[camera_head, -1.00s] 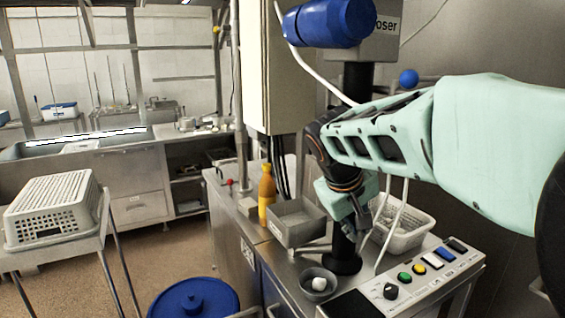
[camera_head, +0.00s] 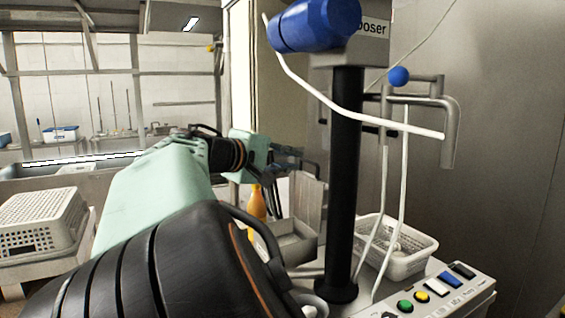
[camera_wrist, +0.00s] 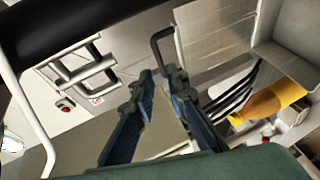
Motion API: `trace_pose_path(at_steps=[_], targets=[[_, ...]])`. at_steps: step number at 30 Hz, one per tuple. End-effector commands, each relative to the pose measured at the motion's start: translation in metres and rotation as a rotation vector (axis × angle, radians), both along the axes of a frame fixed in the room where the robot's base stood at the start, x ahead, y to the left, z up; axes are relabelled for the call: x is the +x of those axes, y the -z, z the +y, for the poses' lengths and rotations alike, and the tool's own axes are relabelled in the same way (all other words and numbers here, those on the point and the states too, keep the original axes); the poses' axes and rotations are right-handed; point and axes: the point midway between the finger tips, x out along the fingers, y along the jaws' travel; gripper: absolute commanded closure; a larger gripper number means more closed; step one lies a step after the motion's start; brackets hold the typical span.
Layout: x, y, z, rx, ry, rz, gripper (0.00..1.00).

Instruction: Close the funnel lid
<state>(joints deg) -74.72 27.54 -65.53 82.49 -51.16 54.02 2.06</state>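A grey metal funnel box (camera_head: 290,247) stands on the steel counter beside the black post. Its flat grey lid (camera_head: 308,208) stands raised, roughly upright, at the right side of the box in the head view. In the wrist view a grey panel, apparently the lid (camera_wrist: 215,45), carries a dark bent handle (camera_wrist: 163,34). My gripper (camera_wrist: 160,74) has its two dark blue fingers apart, with a narrow gap and nothing visibly held. The fingertips point towards the handle, just short of it in the picture; contact cannot be told. In the head view my gripper (camera_head: 290,163) is above the box, partly hidden.
A black post (camera_head: 344,180) with a blue motor rises right of the box. White hoses hang beside it. A white perforated basket (camera_head: 400,258) and a button panel (camera_head: 435,295) are at right. An orange bottle (camera_head: 257,203) stands behind the box; it also shows in the wrist view (camera_wrist: 268,102).

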Motion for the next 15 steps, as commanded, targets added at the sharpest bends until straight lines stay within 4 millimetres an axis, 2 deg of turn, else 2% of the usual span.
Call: trace_pose_path(at_steps=[3,9,15], targets=[[0.016,0.005,-0.018,-0.003,0.006,0.001,0.86],[0.038,0.013,-0.04,-0.001,0.004,0.002,0.86],[0.052,0.018,-0.051,0.0,0.002,0.002,0.86]])
